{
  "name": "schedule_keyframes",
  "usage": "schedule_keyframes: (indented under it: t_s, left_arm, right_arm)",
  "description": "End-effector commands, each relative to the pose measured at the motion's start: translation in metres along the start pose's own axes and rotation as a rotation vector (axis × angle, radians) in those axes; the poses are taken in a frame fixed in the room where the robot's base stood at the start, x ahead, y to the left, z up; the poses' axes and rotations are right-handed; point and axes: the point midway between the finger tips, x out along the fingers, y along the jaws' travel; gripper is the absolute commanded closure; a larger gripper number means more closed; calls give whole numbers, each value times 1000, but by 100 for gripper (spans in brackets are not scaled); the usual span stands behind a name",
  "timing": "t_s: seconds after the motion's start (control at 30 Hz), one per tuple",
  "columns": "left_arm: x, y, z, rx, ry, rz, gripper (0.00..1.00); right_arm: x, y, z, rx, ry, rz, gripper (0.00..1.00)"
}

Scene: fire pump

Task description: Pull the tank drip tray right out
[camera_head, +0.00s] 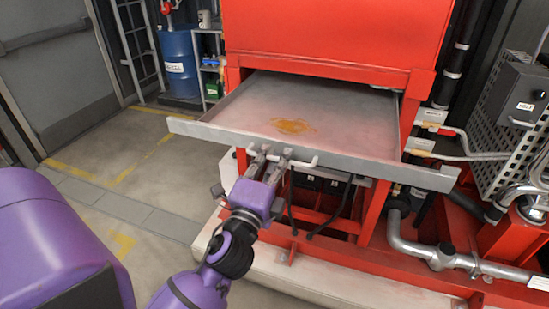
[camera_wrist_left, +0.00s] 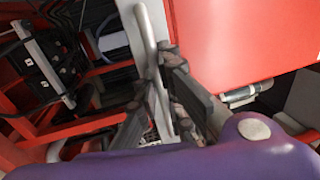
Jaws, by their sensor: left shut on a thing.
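The tank drip tray (camera_head: 340,118) is a wide, shallow grey metal tray under the red tank (camera_head: 335,35). It stands partly pulled out of the red frame, with a brown-yellow stain on its floor. A pale bar handle (camera_head: 303,162) runs along its front lip; it also shows in the left wrist view (camera_wrist_left: 147,35). My left gripper (camera_head: 268,158) is shut on the handle, left of the tray's middle. In the left wrist view my gripper's fingers (camera_wrist_left: 165,95) close around the bar. The tray's back end is hidden under the tank. My right gripper is not in view.
Red frame legs (camera_head: 376,210) and a pale plinth (camera_head: 330,277) stand below the tray. Grey pipes (camera_head: 430,252) and a perforated guard (camera_head: 510,115) are on the right. A blue drum (camera_head: 180,65) stands at the back left. The floor (camera_head: 150,170) on the left is clear.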

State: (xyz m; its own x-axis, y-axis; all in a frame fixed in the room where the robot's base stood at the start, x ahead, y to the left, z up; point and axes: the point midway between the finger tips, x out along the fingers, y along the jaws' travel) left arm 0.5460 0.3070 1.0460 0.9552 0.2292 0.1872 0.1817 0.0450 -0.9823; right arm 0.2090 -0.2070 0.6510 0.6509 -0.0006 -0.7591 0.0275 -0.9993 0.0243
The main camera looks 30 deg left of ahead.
Motion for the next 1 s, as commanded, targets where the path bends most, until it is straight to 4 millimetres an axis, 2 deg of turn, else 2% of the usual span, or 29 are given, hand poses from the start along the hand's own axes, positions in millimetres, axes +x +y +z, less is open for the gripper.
schedule_keyframes:
  t_s: [0.03, 0.07, 0.13, 0.47, 0.57, 0.8, 1.0]
  left_arm:
    - [0, 0, 1, 1, -2, 0, 100]
    - [0, 0, 1, 1, -2, 0, 91]
    - [0, 0, 1, 1, -2, 0, 84]
    - [-2, 0, 0, 0, -1, 0, 84]
    - [-12, 1, 0, -1, -2, 3, 84]
    - [-53, 1, 1, -1, -4, 4, 84]
    - [-72, 1, 1, 0, -3, 2, 84]
  right_arm:
    - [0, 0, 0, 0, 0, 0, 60]
    - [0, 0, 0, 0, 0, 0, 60]
    - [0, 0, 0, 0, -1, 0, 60]
    - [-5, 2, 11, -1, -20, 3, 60]
    - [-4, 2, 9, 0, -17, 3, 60]
    - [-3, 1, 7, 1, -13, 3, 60]
    - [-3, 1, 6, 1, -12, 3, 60]
